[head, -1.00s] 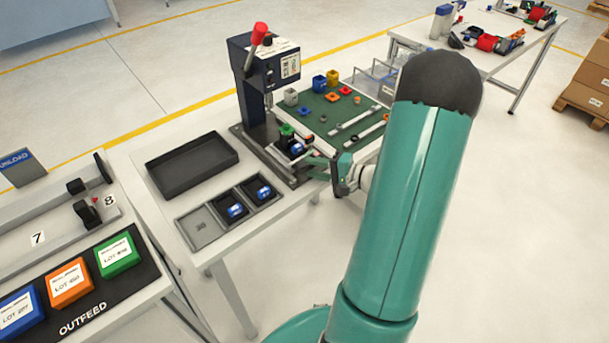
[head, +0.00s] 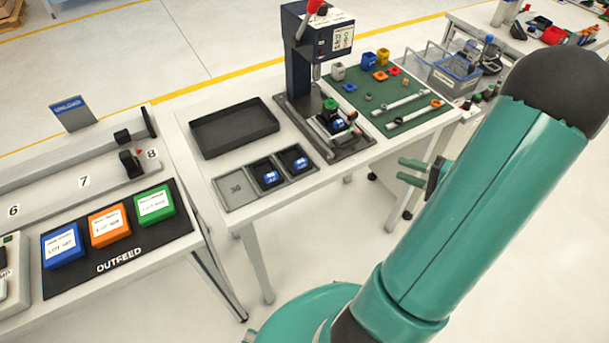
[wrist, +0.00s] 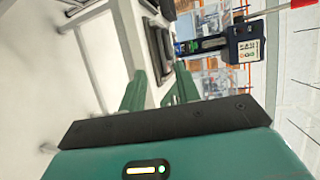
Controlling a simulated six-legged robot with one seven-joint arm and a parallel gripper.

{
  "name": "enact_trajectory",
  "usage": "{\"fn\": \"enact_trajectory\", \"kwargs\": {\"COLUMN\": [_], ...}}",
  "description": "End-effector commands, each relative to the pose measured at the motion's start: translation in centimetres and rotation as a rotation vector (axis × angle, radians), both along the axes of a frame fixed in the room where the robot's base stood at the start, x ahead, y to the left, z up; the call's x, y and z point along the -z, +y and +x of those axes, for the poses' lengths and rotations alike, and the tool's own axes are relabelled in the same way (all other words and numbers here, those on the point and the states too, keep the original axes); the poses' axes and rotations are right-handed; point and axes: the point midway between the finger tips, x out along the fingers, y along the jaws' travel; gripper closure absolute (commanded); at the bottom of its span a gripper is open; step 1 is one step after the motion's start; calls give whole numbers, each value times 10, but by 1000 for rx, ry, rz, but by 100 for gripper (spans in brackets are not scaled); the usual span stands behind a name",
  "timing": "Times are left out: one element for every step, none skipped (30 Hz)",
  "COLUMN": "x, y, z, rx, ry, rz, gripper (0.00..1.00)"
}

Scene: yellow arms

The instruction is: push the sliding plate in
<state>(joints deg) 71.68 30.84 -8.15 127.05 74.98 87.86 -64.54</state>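The press (head: 318,45) has a dark blue body and a red-knobbed lever. Its dark base (head: 300,112) lies on the white table. The sliding plate (head: 340,130) is on this base in front of the column, carrying a green and a blue part (head: 332,108); how far in it sits is too small to tell. My gripper (head: 400,169) is off the table's front edge, to the right of the press and apart from it. Its two green fingers are spread with nothing between them. In the wrist view, the open gripper (wrist: 155,82) points toward the table, with the press (wrist: 243,45) at upper right.
A black tray (head: 235,128) and a divided tray (head: 238,188) with blue parts stand left of the press. A green mat (head: 375,92) with wrenches and small parts lies right. An outfeed table (head: 110,262) stands at left.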

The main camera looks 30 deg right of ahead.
Motion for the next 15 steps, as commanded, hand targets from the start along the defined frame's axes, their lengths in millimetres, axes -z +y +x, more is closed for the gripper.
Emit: {"fn": "enact_trajectory", "kwargs": {"x": [-2,-3,-6,-9,-11,-14,-16,-17,-20,-22,-24,-27,-28,-30,-33], "y": [-5,-7,-6,1,6,11,16,20,26,31,35,41,46,51,57], "z": [-9,-14,-15,-9,-6,-2,0,3,6,9,11,14,16,18,21], "rx": [5,4,-9,-33,-52,-74,-90,-108,-128,-148,-164,-186,-203,-218,-241], "ry": [0,0,3,12,22,35,45,54,67,77,88,102,111,122,135], "rz": [-2,-2,-4,-8,-10,-13,-17,-19,-23,-27,-31,-38,-43,-46,-54], "gripper": [68,68,68,68,68,68,68,68,68,68,68,68,68,68,68]}}
